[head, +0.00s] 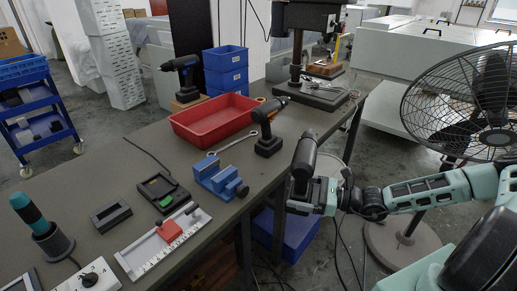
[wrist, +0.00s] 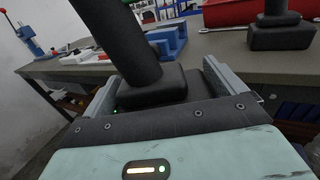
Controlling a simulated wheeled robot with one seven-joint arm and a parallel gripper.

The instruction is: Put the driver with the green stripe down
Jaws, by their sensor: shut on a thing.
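My gripper (head: 303,190) is shut on a black cordless driver (head: 304,158), held out past the bench's right edge. In the wrist view the jaws (wrist: 165,88) grip the black battery base of this driver (wrist: 130,45), and its handle leans up to the left. A third driver (head: 185,78) stands farther back on a wooden block.
A red tray (head: 205,131), a wrench (head: 232,142), a blue vise (head: 218,181) and a charger (head: 160,190) are on the bench. Blue bins (head: 226,70) and a drill press (head: 298,50) stand behind. A fan (head: 470,100) is at right. Some bare bench top lies around the standing orange driver.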

